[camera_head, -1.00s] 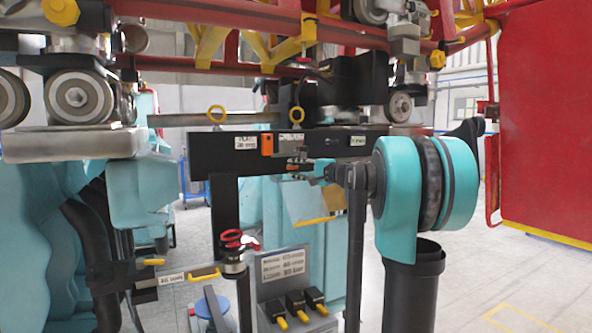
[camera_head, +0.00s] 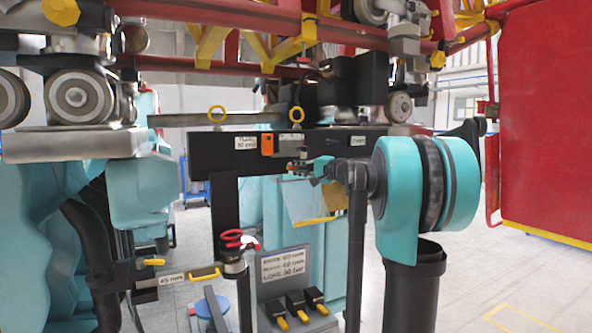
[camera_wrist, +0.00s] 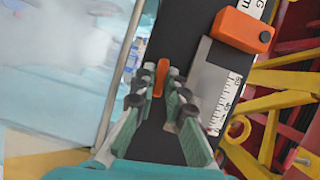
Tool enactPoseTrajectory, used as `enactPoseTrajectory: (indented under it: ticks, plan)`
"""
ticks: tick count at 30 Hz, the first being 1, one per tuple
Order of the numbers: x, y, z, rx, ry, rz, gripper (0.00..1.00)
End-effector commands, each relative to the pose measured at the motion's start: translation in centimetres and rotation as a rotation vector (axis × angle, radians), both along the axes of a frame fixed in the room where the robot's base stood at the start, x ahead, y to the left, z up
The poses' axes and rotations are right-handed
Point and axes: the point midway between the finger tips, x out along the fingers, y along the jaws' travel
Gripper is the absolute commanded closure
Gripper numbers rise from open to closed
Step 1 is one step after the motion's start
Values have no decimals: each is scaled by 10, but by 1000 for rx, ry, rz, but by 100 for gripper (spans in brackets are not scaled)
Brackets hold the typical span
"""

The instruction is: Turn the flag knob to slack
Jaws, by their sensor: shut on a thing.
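A small orange lever-like piece (camera_wrist: 161,78), which looks like the flag knob, stands on the dark bar (camera_wrist: 190,55) in the wrist view. My gripper (camera_wrist: 157,92) has its teal fingers with grey pads on either side of it and is shut on it. Part of the knob is hidden between the pads. Which way the knob points relative to any slack mark cannot be read.
An orange block (camera_head: 266,145) is on the bar, left of my gripper, with white labels nearby. A metal scale (camera_wrist: 212,90) lies beside the knob. A red valve handle (camera_head: 232,238) and a grey switch panel (camera_head: 286,275) are below.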

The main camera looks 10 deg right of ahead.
Motion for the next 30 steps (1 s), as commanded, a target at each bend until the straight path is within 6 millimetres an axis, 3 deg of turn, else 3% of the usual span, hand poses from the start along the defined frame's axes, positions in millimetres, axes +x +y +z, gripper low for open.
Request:
enactPoseTrajectory:
  ticks: [30]
  plan:
    - [-2, 4, 4, -898, -291, 3, 100]
